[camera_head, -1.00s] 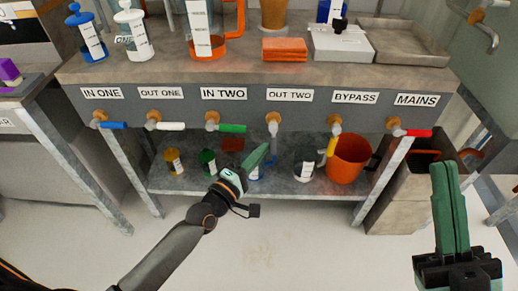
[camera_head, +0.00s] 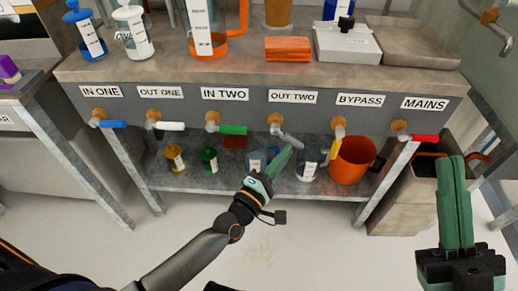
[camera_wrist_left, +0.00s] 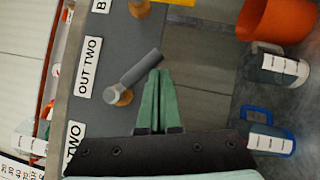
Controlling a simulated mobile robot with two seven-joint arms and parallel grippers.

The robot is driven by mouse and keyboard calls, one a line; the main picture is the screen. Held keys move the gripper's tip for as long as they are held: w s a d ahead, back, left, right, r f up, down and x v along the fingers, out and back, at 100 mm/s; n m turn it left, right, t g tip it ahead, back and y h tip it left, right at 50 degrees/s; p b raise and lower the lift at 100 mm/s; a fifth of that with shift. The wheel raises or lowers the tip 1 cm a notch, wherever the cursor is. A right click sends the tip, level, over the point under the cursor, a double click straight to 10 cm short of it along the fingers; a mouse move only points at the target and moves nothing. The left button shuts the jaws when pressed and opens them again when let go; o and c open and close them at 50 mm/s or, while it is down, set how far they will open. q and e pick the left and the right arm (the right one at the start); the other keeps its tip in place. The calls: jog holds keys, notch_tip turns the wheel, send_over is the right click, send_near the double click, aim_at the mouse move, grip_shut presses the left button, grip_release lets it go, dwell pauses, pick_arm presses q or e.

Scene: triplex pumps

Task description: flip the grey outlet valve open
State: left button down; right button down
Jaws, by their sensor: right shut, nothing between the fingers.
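The grey outlet valve handle (camera_head: 290,138) hangs under the OUT TWO label (camera_head: 292,97). It slants down to the right from its brass fitting in the head view. In the left wrist view the grey handle (camera_wrist_left: 141,68) lies at a slant, with its free end beside my fingertips. My left gripper (camera_head: 288,150) is just below the handle, its green fingers together with nothing between them. Its fingertips (camera_wrist_left: 158,72) appear to touch the handle or nearly so. My right gripper (camera_head: 451,160) is shut and empty, away at the right.
Blue, white, green, yellow and red valve handles line the same panel; the yellow one (camera_head: 335,148) is nearest on the right. An orange bucket (camera_head: 351,160) and several small containers stand on the lower shelf (camera_head: 165,183). The floor in front is clear.

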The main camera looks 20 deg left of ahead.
pick_arm(q)
jog(key=shift+w+d+r+n+t, duration=0.2)
jog(key=shift+d+r+n, duration=0.15)
jog(key=shift+d, duration=0.2)
jog(key=shift+w+d+r+n+t, duration=0.15)
jog(key=shift+d+r+n, duration=0.15)
jog(key=shift+d, duration=0.25)
jog(key=shift+d+r+n, duration=0.1)
jog(key=shift+r+n, duration=0.15)
jog(key=shift+w+d+r+p, duration=0.1)
jog(key=shift+d+r+p, duration=0.25)
jog(key=shift+r, duration=0.3)
send_near(299, 146)
jog(key=shift+w+d+r+p, duration=0.35)
jog(key=shift+d+r+p, duration=0.05)
jog(key=shift+d+r, duration=0.25)
